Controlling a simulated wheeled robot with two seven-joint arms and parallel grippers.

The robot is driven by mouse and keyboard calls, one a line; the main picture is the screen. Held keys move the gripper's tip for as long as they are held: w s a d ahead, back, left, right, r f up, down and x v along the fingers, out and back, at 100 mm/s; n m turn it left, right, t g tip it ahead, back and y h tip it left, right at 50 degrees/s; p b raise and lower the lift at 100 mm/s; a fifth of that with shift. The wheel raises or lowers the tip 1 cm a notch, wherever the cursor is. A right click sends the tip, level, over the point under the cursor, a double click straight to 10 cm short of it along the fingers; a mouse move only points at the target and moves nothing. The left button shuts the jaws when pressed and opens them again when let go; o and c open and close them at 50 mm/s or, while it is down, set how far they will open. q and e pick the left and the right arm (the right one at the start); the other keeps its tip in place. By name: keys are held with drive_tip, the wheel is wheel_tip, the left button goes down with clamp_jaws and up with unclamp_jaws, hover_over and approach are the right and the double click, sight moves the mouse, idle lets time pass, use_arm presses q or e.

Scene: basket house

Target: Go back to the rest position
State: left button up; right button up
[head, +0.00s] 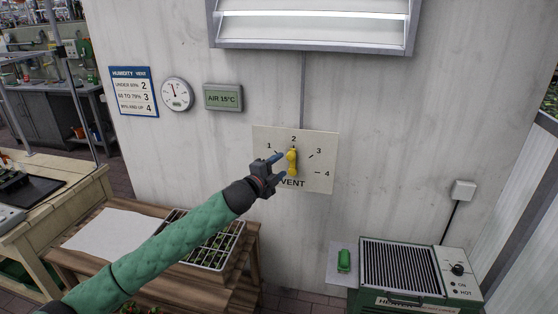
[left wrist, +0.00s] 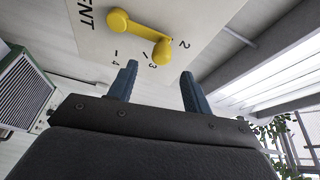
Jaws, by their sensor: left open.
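The vent panel (head: 318,186) is a pale board on the wall with marks 1 to 4 and the word VENT. Its yellow crank handle (head: 292,156) stands about upright, its upper end toward the 2. The handle also shows in the left wrist view (left wrist: 140,32), ahead of the fingers. My left gripper (head: 281,165) is just left of the handle in the head view, its blue fingers apart. In the left wrist view the space between its fingers (left wrist: 159,78) is empty, and the handle appears clear of them. My right gripper is not in view.
A seedling tray (head: 240,240) sits on a wooden bench (head: 240,285) below my left arm. A heater (head: 400,270) stands at lower right, with a small green object (head: 344,260) beside it. A humidity chart (head: 134,92), a round gauge (head: 177,94) and an air display (head: 223,97) hang on the wall.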

use_arm(q)
drive_tip(key=s+a+f+n+g+y, duration=0.2)
drive_tip(key=s+a+f+n+y, duration=0.15)
drive_tip(key=s+f+n, duration=0.6)
drive_tip(key=s+a+f+n+g+y, duration=0.2)
drive_tip(key=s+a+f+n+y, duration=0.15)
drive_tip(key=s+f, duration=0.95)
drive_tip(key=s+a+f+n+g+y, duration=0.1)
drive_tip(key=s+a+f+n+g, duration=0.2)
drive_tip(key=s, duration=0.7)
drive_tip(key=s+a+f+n+g+y, duration=0.1)
drive_tip(key=s+a+f+n+g, duration=0.15)
drive_tip(key=s+a, duration=0.6)
drive_tip(key=s+a+f+n+g+y, duration=0.1)
drive_tip(key=s+a+f+n+g, duration=0.15)
drive_tip(key=s, duration=0.95)
drive_tip(key=s+d+f+x, duration=0.1)
drive_tip(key=s+x, duration=0.1)
drive_tip(key=x, duration=1)
drive_tip(key=s+x, duration=0.3)
drive_tip(key=x, duration=1)
drive_tip(key=s+f, duration=0.4)
drive_tip(key=f, duration=0.8)
drive_tip(key=s+f+g, duration=0.1)
drive_tip(key=s+f, duration=0.3)
drive_tip(key=f, duration=0.8)
drive_tip(key=shift+s+d, duration=0.25)
drive_tip(key=shift+d, duration=0.05)
